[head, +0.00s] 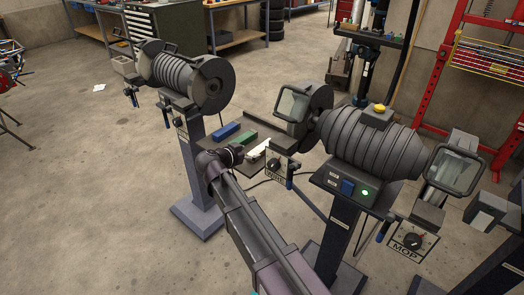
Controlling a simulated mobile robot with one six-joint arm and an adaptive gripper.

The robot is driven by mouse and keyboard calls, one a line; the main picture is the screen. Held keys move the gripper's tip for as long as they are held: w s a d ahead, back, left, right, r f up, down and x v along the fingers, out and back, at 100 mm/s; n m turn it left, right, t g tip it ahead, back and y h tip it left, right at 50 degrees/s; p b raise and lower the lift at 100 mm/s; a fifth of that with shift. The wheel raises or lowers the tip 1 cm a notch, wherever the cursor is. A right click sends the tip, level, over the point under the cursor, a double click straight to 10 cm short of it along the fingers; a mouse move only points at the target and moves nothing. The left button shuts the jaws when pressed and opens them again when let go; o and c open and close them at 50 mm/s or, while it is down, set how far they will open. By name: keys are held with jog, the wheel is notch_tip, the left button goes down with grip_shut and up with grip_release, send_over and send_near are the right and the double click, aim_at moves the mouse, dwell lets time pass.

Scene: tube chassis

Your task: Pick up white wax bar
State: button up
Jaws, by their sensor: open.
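The white wax bar (258,150) lies on a small dark shelf (206,143) between the two grinding machines. Beside it lie a green bar (243,138) and, further left, a blue bar (226,131). My gripper (238,153) is at the shelf's near side, just left of the white bar. It is open. Its fingers are small and dark here, and I cannot tell whether they touch a bar. The near part of the shelf is hidden behind my arm.
A grinder on a pedestal (185,75) stands to the left. A second grinder (365,143) with a lit green button stands close on the right. Its tilted glass shield (293,104) and control box (275,163) are close beside the white bar. Open floor lies to the left.

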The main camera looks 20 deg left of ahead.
aim_at(257, 150)
jog(key=shift+w+f, duration=0.1)
jog(key=shift+b+x, duration=0.95)
jog(key=shift+x, duration=1.5)
jog(key=shift+d, duration=0.2)
grip_shut()
